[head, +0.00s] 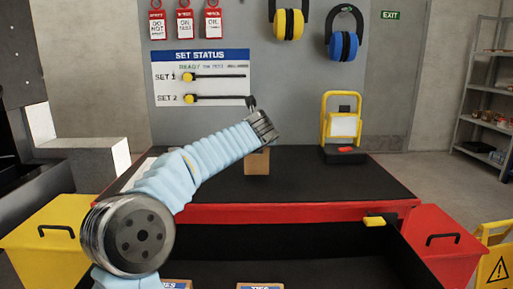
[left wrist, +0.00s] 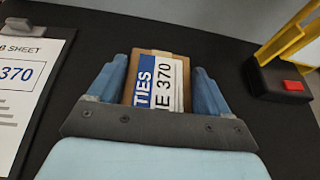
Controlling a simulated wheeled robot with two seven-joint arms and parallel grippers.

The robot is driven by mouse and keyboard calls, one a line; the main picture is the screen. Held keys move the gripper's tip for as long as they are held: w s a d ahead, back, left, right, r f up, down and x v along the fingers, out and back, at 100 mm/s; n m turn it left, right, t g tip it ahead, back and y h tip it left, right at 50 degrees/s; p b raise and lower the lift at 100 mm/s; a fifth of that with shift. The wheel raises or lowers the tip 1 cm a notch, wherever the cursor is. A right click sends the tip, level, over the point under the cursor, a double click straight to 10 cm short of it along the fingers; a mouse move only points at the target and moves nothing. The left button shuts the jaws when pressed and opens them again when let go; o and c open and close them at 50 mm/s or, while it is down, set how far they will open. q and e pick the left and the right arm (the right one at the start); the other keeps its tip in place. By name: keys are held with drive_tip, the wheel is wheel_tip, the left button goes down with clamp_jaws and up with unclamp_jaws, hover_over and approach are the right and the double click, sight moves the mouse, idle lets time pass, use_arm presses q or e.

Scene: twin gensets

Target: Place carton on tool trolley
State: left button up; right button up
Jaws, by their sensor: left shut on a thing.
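A small brown carton (head: 257,163) with a blue and white label is at the black top of the red-edged tool trolley (head: 330,188). I cannot tell whether its underside touches the top. In the left wrist view the carton (left wrist: 158,85) sits between the two blue fingers of my left gripper (left wrist: 160,78), which is shut on it. In the head view my left arm reaches in from the left, and the wrist hides most of the gripper. My right gripper is not in view.
A yellow stand with a black and red base (head: 344,152) is on the top, right of the carton. A printed sheet (left wrist: 30,80) lies to the left. Below the front edge, an open dark space holds other labelled cartons (head: 260,286). Yellow (head: 50,225) and red (head: 440,240) bins flank it.

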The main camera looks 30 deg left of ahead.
use_arm(q)
drive_tip(key=shift+s+f, duration=0.1)
drive_tip(key=shift+f, duration=1)
drive_tip(key=shift+d, duration=0.1)
drive_tip(key=shift+f+b, duration=0.15)
drive_tip(key=shift+b, duration=0.15)
drive_tip(key=o, duration=1.1)
drive_tip(key=shift+s+d+r, duration=0.15)
drive_tip(key=shift+s+r, duration=0.1)
drive_tip(key=shift+s, duration=0.05)
drive_tip(key=b+v, duration=0.1)
drive_tip(key=v, duration=1)
drive_tip(key=shift+s+r, duration=0.1)
drive_tip(key=shift+s, duration=0.05)
